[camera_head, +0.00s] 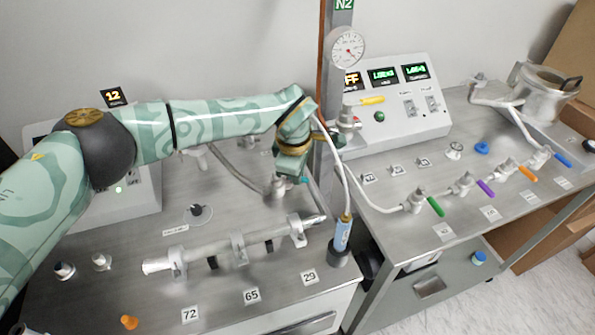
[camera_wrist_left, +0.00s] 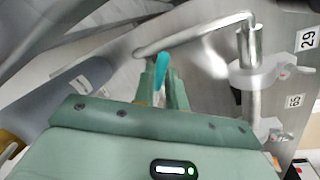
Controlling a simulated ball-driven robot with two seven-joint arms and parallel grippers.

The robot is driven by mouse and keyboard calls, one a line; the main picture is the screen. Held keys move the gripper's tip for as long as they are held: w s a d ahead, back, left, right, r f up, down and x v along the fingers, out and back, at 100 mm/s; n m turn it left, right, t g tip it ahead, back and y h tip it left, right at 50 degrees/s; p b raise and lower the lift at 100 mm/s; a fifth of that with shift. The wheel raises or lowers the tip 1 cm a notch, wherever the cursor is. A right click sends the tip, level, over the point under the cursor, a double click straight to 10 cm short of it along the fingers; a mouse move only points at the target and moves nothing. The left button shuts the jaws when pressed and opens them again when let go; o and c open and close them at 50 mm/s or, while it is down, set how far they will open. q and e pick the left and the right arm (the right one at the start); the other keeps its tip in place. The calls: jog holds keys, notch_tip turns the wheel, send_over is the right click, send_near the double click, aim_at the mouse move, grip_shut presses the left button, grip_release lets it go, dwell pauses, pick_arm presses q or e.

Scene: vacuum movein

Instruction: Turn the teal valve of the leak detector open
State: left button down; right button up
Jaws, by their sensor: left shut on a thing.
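The teal valve handle (camera_wrist_left: 161,68) stands between the two fingers of my left gripper (camera_wrist_left: 163,88) in the left wrist view, and the fingers are shut on it. In the head view my left gripper (camera_head: 290,178) points down at the far right part of the left bench, and only a small bit of the teal handle (camera_head: 304,180) shows beside it. The valve's body (camera_head: 278,187) and a grey hose are partly hidden by the gripper. My right gripper is not in view.
A clamped metal pipe (camera_head: 205,252) lies on the left bench in front of the gripper. A post (camera_head: 327,150) with a gauge (camera_head: 347,48) stands close on the right. A white hose ends in a blue-labelled probe (camera_head: 342,235). The right bench holds green, purple, orange and blue valves.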

pick_arm(q)
jog(key=c, duration=1.4)
grip_release()
jog(key=shift+c, duration=0.2)
jog(key=shift+r, duration=0.1)
jog(key=s+r+p, duration=0.2)
jog(key=s+r, duration=0.1)
jog(key=r, duration=1.2)
jog(key=shift+a+r, duration=0.4)
jog(key=shift+a, duration=0.05)
